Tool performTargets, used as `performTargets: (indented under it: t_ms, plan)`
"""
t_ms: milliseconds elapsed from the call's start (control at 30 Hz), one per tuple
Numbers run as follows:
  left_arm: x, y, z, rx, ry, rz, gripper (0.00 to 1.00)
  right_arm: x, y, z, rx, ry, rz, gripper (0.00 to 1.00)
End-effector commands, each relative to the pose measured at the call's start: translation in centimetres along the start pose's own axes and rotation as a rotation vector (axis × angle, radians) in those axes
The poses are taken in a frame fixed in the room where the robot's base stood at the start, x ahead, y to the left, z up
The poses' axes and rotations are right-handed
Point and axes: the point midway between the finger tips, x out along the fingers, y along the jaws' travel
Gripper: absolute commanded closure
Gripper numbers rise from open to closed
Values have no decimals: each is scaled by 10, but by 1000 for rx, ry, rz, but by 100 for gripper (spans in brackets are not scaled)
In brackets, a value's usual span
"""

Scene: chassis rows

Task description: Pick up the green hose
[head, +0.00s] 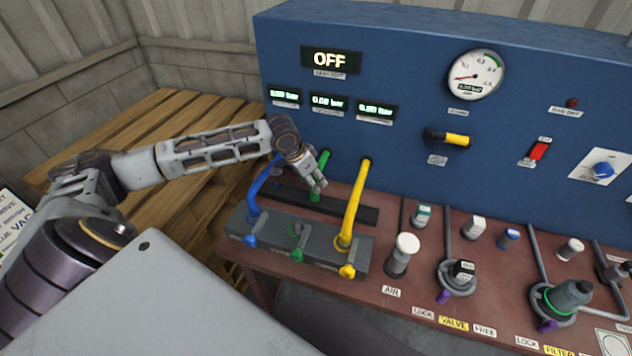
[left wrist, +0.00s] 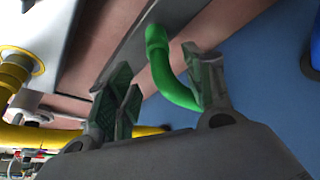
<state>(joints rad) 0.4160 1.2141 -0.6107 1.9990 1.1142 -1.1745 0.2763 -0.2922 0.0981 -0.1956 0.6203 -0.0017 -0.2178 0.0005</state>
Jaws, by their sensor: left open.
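The green hose (head: 324,160) comes out of the blue panel and bends down to a thicker green end on a dark rail, behind my left gripper (head: 317,184). My left gripper is open at the hose and hides part of it in the head view. In the left wrist view, the hose (left wrist: 172,85) runs between the two fingers of the gripper (left wrist: 160,88), closer to the right finger. The fingers are apart, and I cannot tell whether one touches it. The middle port (head: 298,228) of the grey block has no hose in it. My right gripper is not in view.
A blue hose (head: 258,186) and a yellow hose (head: 354,205) run down to the grey block (head: 320,256) on either side of my gripper. The blue panel (head: 410,120) stands close behind. A white-capped AIR knob (head: 407,243) and several valves stand to the right.

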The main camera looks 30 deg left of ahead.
Motion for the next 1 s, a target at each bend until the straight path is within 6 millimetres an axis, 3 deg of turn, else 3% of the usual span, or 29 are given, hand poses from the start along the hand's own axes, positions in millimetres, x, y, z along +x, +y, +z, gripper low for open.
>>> performTargets:
  t_ms: [233,600,1000]
  plan:
    - [10,-1,3,-1,-2,0,48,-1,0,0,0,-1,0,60]
    - [47,-2,9,-1,0,1,48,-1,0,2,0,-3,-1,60]
    - [52,-2,9,1,0,-1,48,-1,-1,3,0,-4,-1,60]
